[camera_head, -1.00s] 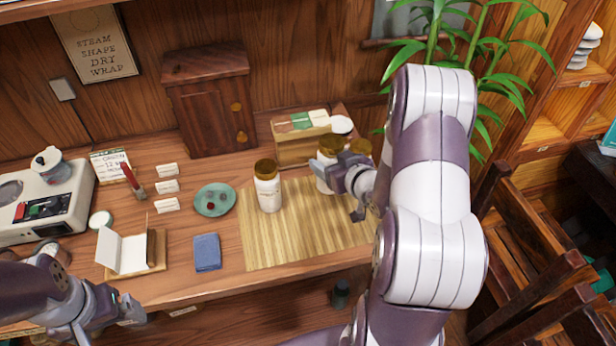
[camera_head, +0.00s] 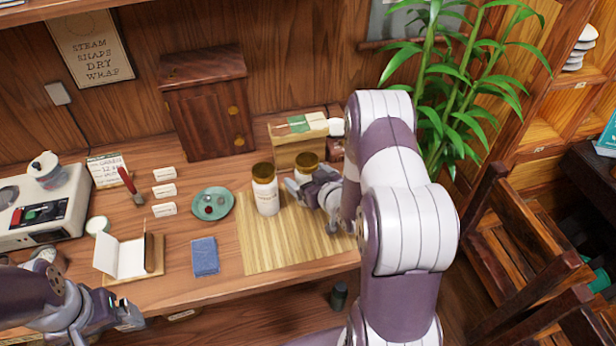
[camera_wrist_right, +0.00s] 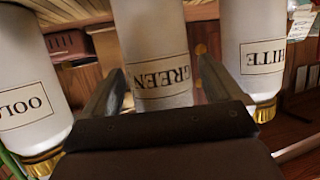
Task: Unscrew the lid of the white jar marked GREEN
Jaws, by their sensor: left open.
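The white jar marked GREEN (camera_wrist_right: 160,75) shows inverted between my right gripper's fingers in the wrist view. Its gold lid (camera_head: 307,161) shows in the head view, while the gripper hides part of its body. In the head view I cannot tell whether the jar's base touches the mat. My left gripper (camera_head: 128,312) is open and empty at the lower left, over the table's front edge, well away from the jars.
A gold-lidded jar marked WHITE (camera_wrist_right: 262,55) stands to the left on the bamboo mat (camera_head: 265,255). A third jar, its label partly cut off (camera_wrist_right: 25,105), is hidden by my arm in the head view. A green plate (camera_head: 225,193) and blue cloth (camera_head: 205,257) lie left of the mat.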

